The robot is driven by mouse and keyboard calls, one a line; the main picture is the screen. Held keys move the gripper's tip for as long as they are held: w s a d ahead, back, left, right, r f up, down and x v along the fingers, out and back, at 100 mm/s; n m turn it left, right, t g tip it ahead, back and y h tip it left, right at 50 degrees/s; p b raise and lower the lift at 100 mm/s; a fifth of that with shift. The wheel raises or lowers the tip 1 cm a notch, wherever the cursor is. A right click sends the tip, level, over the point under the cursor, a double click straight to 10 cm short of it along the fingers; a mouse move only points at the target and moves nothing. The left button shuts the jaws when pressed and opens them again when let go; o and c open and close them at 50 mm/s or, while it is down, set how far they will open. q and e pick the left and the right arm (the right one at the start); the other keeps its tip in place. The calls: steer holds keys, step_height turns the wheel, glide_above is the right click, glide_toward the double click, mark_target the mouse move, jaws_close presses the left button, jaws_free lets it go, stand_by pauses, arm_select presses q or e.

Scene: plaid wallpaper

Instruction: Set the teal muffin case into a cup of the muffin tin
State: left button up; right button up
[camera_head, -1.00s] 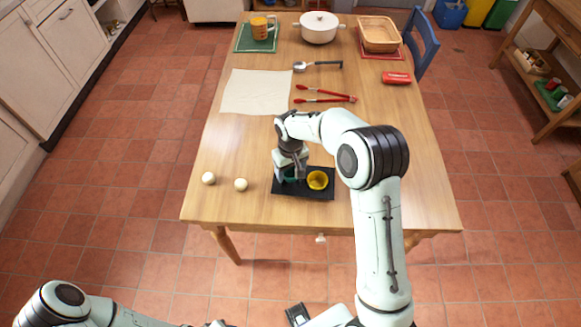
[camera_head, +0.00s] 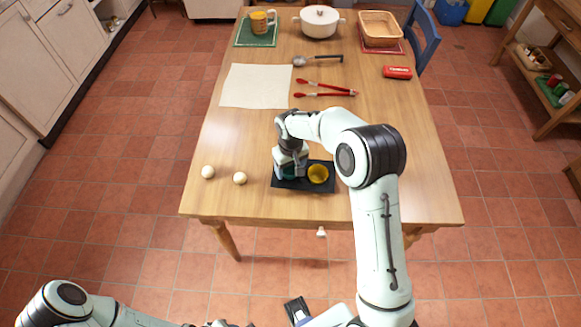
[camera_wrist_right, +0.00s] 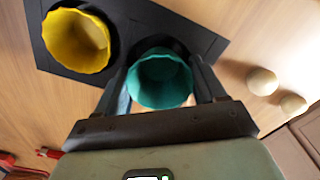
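The black muffin tin (camera_head: 325,188) lies near the table's front edge. A yellow muffin case (camera_head: 318,174) sits in its right cup in the head view; it also shows in the wrist view (camera_wrist_right: 76,40). My right gripper (camera_head: 290,172) is over the tin's left cup. In the wrist view the teal muffin case (camera_wrist_right: 160,80) is between the two fingers of my right gripper (camera_wrist_right: 160,88), which appear to touch its sides. The case overlaps the dark cup behind it; I cannot tell how deep it sits.
Two pale round balls (camera_head: 224,175) lie left of the tin. Red tongs (camera_head: 326,90), a ladle (camera_head: 318,60) and a pale cloth (camera_head: 257,86) lie further back. A pot (camera_head: 319,22), mug (camera_head: 259,24) and basket (camera_head: 380,28) stand at the far end.

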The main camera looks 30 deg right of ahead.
steer(key=shift+s+f, duration=0.3)
steer(key=shift+f, duration=0.3)
steer(key=shift+o, duration=0.4)
step_height(320, 180, up, 15)
steer(key=p, duration=0.1)
steer(key=shift+w+f, duration=0.15)
steer(key=shift+w, duration=0.05)
steer(key=shift+f, duration=0.1)
